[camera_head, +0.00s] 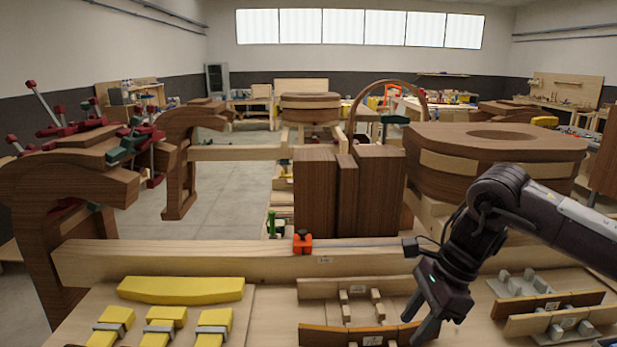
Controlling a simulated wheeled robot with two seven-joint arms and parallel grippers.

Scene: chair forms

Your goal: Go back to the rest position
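My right gripper (420,324) hangs at the lower right of the head view, at the end of my dark arm that comes in from the right. My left gripper is not in view.
Yellow blocks (180,290) sit at the bench's front left. A wooden rail (200,262) with an orange clamp (303,242) crosses the bench. Dark wooden blocks (316,190) and a round form (480,145) stand behind. More curved pieces (550,303) lie at right.

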